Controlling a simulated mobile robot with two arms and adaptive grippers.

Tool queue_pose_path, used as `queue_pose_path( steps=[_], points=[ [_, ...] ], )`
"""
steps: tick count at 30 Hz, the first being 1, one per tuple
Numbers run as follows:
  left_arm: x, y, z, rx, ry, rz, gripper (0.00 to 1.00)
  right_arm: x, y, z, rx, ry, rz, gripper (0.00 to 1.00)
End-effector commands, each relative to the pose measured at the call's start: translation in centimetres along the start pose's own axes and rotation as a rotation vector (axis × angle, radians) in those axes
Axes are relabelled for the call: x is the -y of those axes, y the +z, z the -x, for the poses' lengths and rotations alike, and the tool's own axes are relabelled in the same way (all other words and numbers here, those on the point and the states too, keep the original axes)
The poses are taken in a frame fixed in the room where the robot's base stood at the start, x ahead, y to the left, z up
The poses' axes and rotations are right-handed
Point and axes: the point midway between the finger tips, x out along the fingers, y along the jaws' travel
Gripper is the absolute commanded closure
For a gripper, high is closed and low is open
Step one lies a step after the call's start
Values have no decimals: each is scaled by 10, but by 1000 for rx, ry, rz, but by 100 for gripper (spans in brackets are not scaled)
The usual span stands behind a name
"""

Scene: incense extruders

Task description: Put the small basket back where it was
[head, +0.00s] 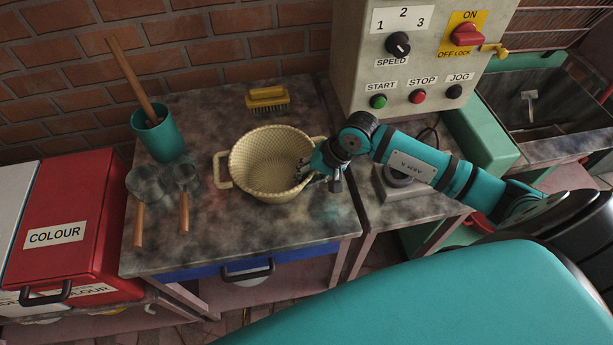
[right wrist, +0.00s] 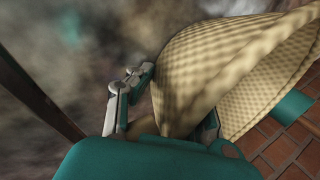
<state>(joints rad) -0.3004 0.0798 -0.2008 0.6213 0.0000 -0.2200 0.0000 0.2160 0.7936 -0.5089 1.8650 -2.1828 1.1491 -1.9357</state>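The small basket (head: 250,184) is cream and woven, with a loop handle on its left side. It is upright or nearly so over the middle of the stained worktop. Whether its base touches the worktop is hard to tell. My right gripper (head: 310,172) is at its right rim, hiding most of the right handle. In the right wrist view the woven wall (right wrist: 190,85) and a piece of handle lie between the fingers, which look shut on the basket. One finger is partly hidden behind the wall. My left gripper is not in view.
A yellow brush (head: 267,94) lies behind the basket. A teal cup (head: 160,138) with wooden sticks and two wooden-handled scoops (head: 184,180) are to the left. A machine control box (head: 410,60) and a small grey scale (head: 402,188) stand right. The worktop's front is clear.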

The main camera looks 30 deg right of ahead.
Motion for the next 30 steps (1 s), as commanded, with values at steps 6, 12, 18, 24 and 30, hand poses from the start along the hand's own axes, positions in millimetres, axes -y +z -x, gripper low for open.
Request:
queue_pose_path(
  steps=[6, 12, 18, 24, 30],
  points=[
    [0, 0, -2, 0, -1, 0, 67, 0, -1, 21, -4, 0, 3, 85],
    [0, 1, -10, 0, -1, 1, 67, -1, -1, 64, -5, 2, 5, 85],
    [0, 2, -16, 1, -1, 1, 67, -1, -1, 101, -4, 3, 1, 85],
    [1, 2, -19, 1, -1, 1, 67, 0, 0, 119, -1, 1, 0, 85],
    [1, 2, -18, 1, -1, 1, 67, 1, 0, 122, 1, 0, 0, 85]
  ],
)
